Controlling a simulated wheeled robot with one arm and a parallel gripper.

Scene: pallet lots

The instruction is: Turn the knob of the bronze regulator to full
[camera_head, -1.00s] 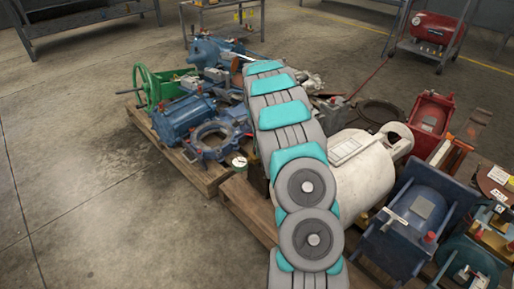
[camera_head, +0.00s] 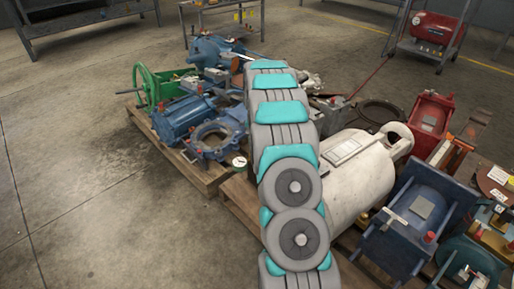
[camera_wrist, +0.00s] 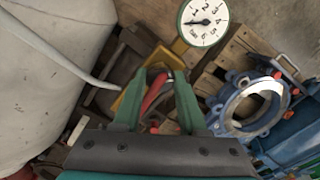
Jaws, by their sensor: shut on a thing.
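The bronze regulator shows as a yellowish body (camera_wrist: 180,47) in the wrist view, partly hidden by my gripper. Its round white gauge (camera_wrist: 203,20) stands beyond the fingertips, with the dark needle pointing to the left of the picture. The gauge also shows in the head view (camera_head: 239,162), just left of my arm. My gripper (camera_wrist: 163,78) has green fingers closed around a red curved part, which appears to be the knob (camera_wrist: 153,94). The fingers hide part of the knob, so its exact angle is hard to tell. In the head view my arm hides the gripper.
A large cream tank (camera_head: 362,185) stands close right of my arm. Blue machine parts (camera_head: 185,118) and a green handwheel (camera_head: 147,88) crowd the pallet (camera_head: 203,178) at left. A blue unit (camera_head: 415,215) sits at right. The concrete floor at left is clear.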

